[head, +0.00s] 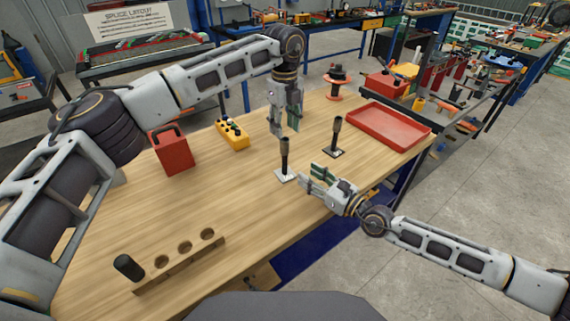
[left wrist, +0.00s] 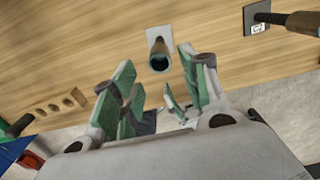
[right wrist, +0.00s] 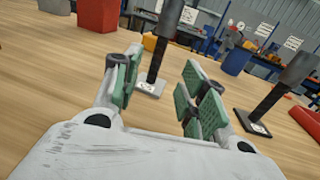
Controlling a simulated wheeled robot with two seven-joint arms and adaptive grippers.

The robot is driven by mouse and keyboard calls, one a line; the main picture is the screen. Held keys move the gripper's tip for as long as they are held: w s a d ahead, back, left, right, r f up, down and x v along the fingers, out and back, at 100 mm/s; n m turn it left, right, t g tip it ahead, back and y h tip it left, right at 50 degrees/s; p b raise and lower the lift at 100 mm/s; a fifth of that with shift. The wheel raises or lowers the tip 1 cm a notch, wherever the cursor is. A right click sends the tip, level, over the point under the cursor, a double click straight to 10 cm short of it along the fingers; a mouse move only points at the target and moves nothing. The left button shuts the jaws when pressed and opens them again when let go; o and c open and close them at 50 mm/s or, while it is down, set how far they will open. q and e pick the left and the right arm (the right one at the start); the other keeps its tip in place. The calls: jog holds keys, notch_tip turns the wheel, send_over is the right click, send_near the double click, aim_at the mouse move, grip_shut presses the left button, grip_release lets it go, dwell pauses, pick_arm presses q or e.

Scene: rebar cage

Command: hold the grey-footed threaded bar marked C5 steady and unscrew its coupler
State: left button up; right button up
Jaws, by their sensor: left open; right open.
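The grey-footed bar (head: 285,162) stands upright on a light foot plate (head: 287,175) near the table's right edge. Its dark coupler (head: 284,144) sits on top. Its marking is too small to read. My left gripper (head: 284,122) is open, pointing down, above and behind this bar; in the left wrist view the coupler (left wrist: 160,63) shows end-on beyond the open fingers. My right gripper (head: 308,182) is open and low, just right of the bar. In the right wrist view the bar (right wrist: 157,60) stands beyond the gap between its fingers, apparently untouched.
A dark-footed bar (head: 334,138) stands behind and right. A wooden rack (head: 180,262) with a dark cylinder (head: 128,267) is at the front left. A red tray (head: 370,124), yellow button box (head: 232,137) and red box (head: 172,153) are on the table. The middle left is clear.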

aim_at(284, 159)
jog(key=shift+x, duration=5.85)
jog(key=shift+f, duration=0.1)
grip_shut()
